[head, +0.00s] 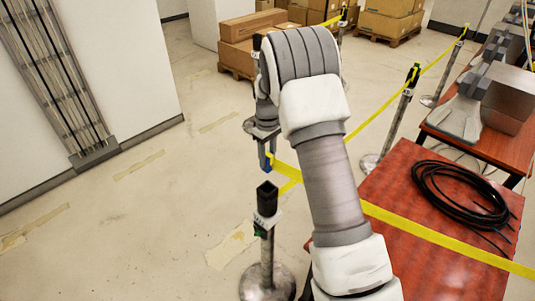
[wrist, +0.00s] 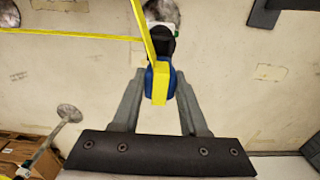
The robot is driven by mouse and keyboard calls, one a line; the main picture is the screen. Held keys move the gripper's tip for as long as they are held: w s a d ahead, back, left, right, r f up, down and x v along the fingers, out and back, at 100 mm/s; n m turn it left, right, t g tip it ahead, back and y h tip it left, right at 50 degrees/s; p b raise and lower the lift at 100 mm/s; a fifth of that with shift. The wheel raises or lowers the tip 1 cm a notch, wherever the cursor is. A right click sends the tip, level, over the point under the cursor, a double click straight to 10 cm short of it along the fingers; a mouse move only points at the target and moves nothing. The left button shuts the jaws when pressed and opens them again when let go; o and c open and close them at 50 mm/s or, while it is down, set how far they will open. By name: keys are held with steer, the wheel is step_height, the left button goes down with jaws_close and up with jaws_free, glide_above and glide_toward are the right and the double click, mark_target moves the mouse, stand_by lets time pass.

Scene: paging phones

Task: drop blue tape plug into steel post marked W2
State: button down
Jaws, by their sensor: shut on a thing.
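My gripper (head: 267,160) points down from the arm's end, shut on the blue tape plug (wrist: 151,82). The plug sits between the two grey fingers in the wrist view, with yellow tape running from it. In the head view the gripper and plug are above a steel post (head: 267,252) with a black square top. The plug appears apart from the post, with a visible gap. In the wrist view the post's black top (wrist: 161,43) shows just beyond the plug, partly hidden by plug and tape. A white label is on the post; its marking is too small to read.
A red-brown table (head: 395,205) with a coiled black cable (head: 450,195) stands at the right. Another steel post (head: 393,125) with yellow tape stands behind. Boxes on pallets (head: 250,45) are at the back. The floor left of the post is clear.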

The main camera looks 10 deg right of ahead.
mark_target(267, 166)
step_height(267, 166, down, 4)
steer(key=shift+f+b, duration=0.1)
steer(key=shift+b, duration=0.85)
steer(key=shift+f+b, duration=2.3)
steer(key=shift+f, duration=0.75)
steer(key=shift+f+b, duration=0.65)
steer(key=c, duration=0.7)
jaws_free()
steer(key=shift+r, duration=0.1)
steer(key=shift+r+p, duration=3.05)
steer(key=shift+r, duration=2.35)
steer(key=shift+r, duration=0.1)
